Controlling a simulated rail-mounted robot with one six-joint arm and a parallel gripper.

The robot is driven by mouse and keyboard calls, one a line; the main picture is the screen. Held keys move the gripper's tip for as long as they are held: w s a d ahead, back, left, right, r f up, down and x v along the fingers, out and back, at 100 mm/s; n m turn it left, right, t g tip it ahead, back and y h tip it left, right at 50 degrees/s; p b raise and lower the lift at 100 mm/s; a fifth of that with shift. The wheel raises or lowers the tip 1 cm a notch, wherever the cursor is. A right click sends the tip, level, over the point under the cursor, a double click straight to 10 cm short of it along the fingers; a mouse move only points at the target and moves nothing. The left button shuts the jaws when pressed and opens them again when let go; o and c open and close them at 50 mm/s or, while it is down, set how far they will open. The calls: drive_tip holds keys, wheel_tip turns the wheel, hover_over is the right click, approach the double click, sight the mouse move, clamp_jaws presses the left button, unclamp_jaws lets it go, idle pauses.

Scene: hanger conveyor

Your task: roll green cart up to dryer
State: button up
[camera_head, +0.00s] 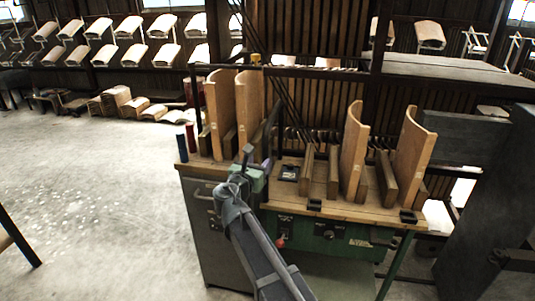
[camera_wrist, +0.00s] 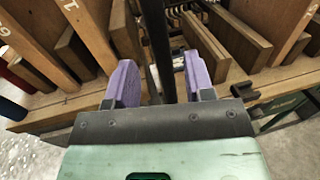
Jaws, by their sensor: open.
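A green-framed bench (camera_head: 340,243) with a wooden top stands in front of me. It is the only large green thing in view; I cannot tell whether it is the green cart, as no wheels show. No dryer can be made out for certain. My gripper (camera_head: 262,168) is over the left half of the bench, at the end of my grey arm. In the wrist view my gripper (camera_wrist: 160,75) has its two purple fingers apart. A dark upright bar (camera_wrist: 154,35) shows between them; I cannot tell whether it touches them.
Curved wooden panels (camera_head: 353,150) stand upright in slots on the bench top. A dark blue cylinder (camera_head: 182,146) stands at its left end. A large dark panel (camera_head: 485,215) blocks the right. Racks of pale curved boards (camera_head: 130,27) line the back. The concrete floor (camera_head: 90,200) at left is clear.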

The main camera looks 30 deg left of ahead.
sight(264, 157)
drive_tip(key=w, duration=0.4)
drive_tip(key=w+a, duration=0.1)
drive_tip(key=w, duration=0.2)
drive_tip(key=shift+w+a, duration=0.1)
clamp_jaws()
